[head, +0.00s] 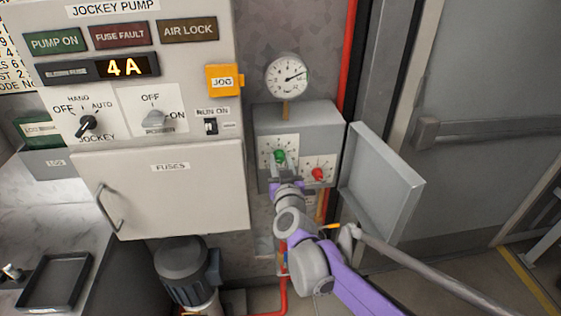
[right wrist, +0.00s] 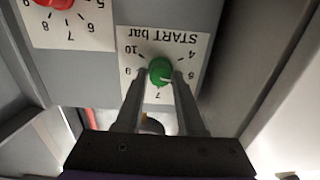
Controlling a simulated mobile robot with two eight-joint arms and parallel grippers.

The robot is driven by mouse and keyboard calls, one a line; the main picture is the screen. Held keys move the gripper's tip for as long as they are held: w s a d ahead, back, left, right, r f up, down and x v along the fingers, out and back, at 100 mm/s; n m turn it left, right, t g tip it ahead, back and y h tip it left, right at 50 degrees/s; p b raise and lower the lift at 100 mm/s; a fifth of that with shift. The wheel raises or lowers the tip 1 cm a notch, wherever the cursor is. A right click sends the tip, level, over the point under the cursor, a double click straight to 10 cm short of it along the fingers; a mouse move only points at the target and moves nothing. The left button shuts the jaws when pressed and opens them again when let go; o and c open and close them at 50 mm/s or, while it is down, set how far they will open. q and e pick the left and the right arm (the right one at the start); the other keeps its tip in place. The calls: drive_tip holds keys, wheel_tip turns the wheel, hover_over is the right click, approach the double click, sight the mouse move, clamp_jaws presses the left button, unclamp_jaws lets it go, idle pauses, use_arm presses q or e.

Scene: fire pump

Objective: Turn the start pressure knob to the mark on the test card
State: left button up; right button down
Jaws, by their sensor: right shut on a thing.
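The green start pressure knob (head: 280,157) sits on a white dial plate in the grey switch box (head: 296,120). In the right wrist view, which is upside down, the green knob (right wrist: 160,71) is under the words START bar. A pale line on its face seems to point right, but the exact number is partly hidden. My right gripper (head: 281,166) is shut on the knob, one finger on each side; the fingers (right wrist: 161,80) show in the right wrist view. My left gripper is not in view. I cannot make out a test card.
A red knob (head: 318,174) with its own scale is close beside the green one. The box's lid (head: 382,184) hangs open on the right. A pressure gauge (head: 287,74) stands above. The jockey pump panel (head: 150,100) is on the left.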

drive_tip(key=shift+m, duration=0.3)
drive_tip(key=m, duration=0.7)
drive_tip(key=shift+d, duration=0.1)
drive_tip(key=m, duration=0.4)
drive_tip(key=shift+f, duration=0.1)
drive_tip(key=shift+f+m+p, duration=0.1)
drive_tip(key=shift+m+p, duration=0.5)
drive_tip(key=shift+m, duration=1.5)
drive_tip(key=c, duration=0.5)
unclamp_jaws()
